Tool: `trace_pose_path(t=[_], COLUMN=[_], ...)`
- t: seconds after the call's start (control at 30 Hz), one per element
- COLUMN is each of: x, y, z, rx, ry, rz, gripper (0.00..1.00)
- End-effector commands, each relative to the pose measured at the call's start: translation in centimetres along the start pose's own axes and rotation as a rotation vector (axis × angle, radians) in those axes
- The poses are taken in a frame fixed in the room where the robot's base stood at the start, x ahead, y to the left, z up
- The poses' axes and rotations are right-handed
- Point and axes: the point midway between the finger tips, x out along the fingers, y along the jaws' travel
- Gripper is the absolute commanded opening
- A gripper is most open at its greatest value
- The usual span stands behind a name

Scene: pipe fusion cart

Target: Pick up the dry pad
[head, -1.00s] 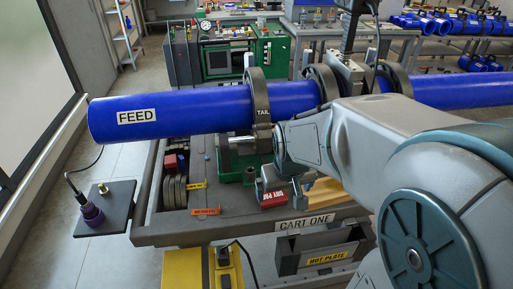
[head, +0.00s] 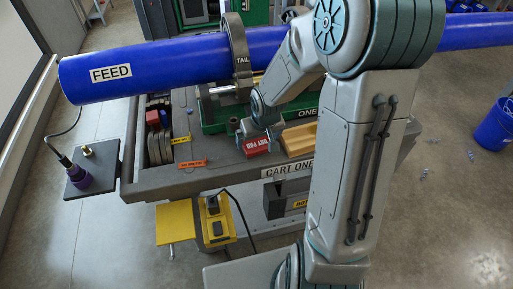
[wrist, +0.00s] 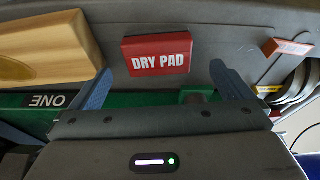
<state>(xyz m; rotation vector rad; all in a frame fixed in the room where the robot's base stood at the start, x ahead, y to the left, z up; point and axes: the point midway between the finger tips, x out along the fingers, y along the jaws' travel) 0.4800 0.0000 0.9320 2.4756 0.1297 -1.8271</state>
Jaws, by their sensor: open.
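The dry pad is a small red block with white "DRY PAD" lettering (head: 257,147). It lies on the grey cart top, just left of a wooden block. In the wrist view the dry pad (wrist: 157,53) sits between and a little beyond the two fingertips, with its lettering facing the camera. My gripper (head: 262,134) is just above and behind the pad in the head view. In the wrist view my gripper (wrist: 160,70) is open, one blue-grey finger on each side, with nothing held. Contact between fingers and pad cannot be seen.
A wooden block (head: 299,139) is close to the pad's right. The green machine base (head: 215,112) and the blue FEED pipe (head: 150,66) are behind. An orange tag (head: 193,163) lies to the left. The cart's front edge, labelled CART ONE (head: 287,169), is nearby.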

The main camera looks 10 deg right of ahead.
Motion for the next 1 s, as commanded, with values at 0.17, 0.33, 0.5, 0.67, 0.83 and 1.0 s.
trace_pose_path(t=[0.17,0.33,0.5,0.67,0.83,1.0], x=[0.9,2.9,4.9,5.6,5.6,5.5], y=[0.0,0.2,0.2,0.3,0.3,0.3], z=[-0.1,-0.3,-0.4,-0.4,-0.5,-0.5], rx=[0.001,-0.001,0.0,0.001,0.001,0.001], ry=[0.0,-0.003,-0.002,0.0,0.0,0.0], rz=[-0.001,-0.001,-0.001,0.001,0.001,0.001], gripper=[1.0,1.0,1.0,1.0,1.0,0.61])
